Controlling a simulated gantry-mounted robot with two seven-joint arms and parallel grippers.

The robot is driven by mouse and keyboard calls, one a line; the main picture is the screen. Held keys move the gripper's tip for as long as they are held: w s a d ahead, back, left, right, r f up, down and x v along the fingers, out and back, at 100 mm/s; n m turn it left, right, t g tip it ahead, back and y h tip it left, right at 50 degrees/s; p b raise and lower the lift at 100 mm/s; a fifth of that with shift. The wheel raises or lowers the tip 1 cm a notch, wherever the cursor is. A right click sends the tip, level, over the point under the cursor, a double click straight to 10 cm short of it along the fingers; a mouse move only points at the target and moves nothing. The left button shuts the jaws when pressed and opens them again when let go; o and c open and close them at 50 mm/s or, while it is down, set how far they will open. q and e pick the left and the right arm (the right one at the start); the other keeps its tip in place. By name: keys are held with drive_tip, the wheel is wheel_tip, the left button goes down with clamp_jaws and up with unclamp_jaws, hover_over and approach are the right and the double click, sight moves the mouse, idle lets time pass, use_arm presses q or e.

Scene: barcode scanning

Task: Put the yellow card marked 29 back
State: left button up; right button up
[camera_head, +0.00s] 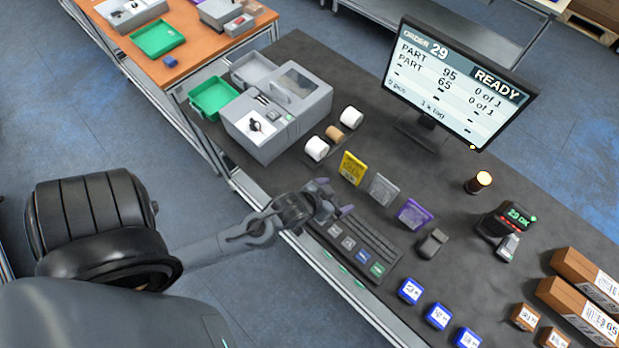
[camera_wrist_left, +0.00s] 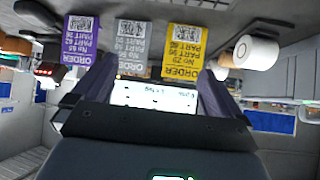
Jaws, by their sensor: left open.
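The yellow card (camera_head: 352,168) stands upright on the dark bench, at the left end of a row of three cards. A grey card (camera_head: 382,190) and a purple card (camera_head: 414,214) stand beside it. My left gripper (camera_head: 331,197) is open and empty, apart from the yellow card, near the bench's front edge. In the left wrist view, which is upside down, the yellow card (camera_wrist_left: 184,50), marked No 29, the grey card (camera_wrist_left: 132,46) and the purple card (camera_wrist_left: 79,40) show beyond the open fingers (camera_wrist_left: 146,90). My right gripper is not in view.
Paper rolls (camera_head: 317,149) and a grey printer (camera_head: 277,112) stand to the left. A monitor (camera_head: 455,80) reads order 29, READY. A scanner stand (camera_head: 505,222) reads 29 OK. Blue boxes (camera_head: 438,316) sit at the front edge.

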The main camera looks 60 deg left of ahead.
use_arm(q)
drive_tip(key=s+d+r+m+g, duration=0.1)
drive_tip(key=s+d+r+g, duration=0.1)
drive_tip(key=s, duration=0.4)
drive_tip(key=s+d+r+m+g+h, duration=0.1)
drive_tip(key=s+d+m+g, duration=0.1)
drive_tip(key=s+g, duration=0.2)
drive_tip(key=shift+s+d+r, duration=0.4)
drive_tip(key=shift+s, duration=0.6)
